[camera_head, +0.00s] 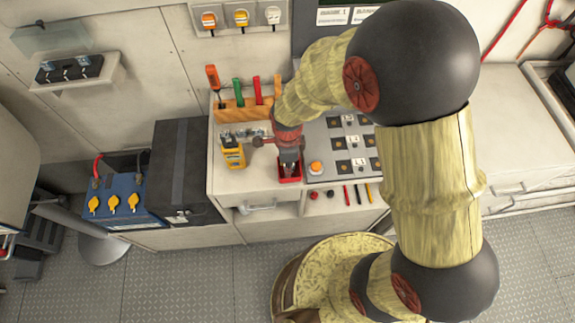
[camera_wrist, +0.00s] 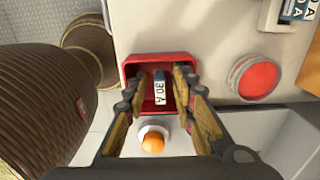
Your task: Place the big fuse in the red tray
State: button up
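The red tray (camera_wrist: 130,75) sits under my gripper in the wrist view, and its rim shows at the counter's front in the head view (camera_head: 290,179). A white and blue fuse (camera_wrist: 160,88) marked "30 A" is within the tray's outline. It appears to be the big fuse; I cannot tell whether it touches the tray floor. My gripper (camera_wrist: 160,91) points down over the tray, its fingers on either side of the fuse with visible gaps, so it is open. In the head view, my gripper (camera_head: 290,165) hides most of the tray's inside.
An orange button (camera_head: 315,168) stands right of the tray. A yellow meter (camera_head: 232,153) is to the left. A red button (camera_wrist: 257,77) and a holder with other fuses (camera_wrist: 296,12) show in the wrist view. A wooden tool rack (camera_head: 240,109) stands behind.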

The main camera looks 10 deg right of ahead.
jog(key=shift+r, duration=0.1)
notch_tip(320, 180, up, 12)
jog(key=p, duration=0.3)
jog(key=shift+r, duration=0.15)
jog(key=s+d+r+n+t, duration=0.2)
jog(key=s+d+r+n, duration=0.2)
jog(key=r+n, duration=0.2)
jog(key=s+d+r+n+t, duration=0.1)
jog(key=s+d+r+n, duration=0.3)
jog(key=r+n, duration=0.2)
jog(key=s+d+r+n+t, duration=0.2)
jog(key=s+d+r+n, duration=0.2)
jog(key=r, duration=0.6)
jog(key=shift+s+d+n+t, duration=0.2)
jog(key=shift+d+n+t, duration=0.1)
jog(key=shift+n, duration=0.9)
jog(key=shift+r, duration=0.1)
jog(key=shift+f+b, duration=0.95)
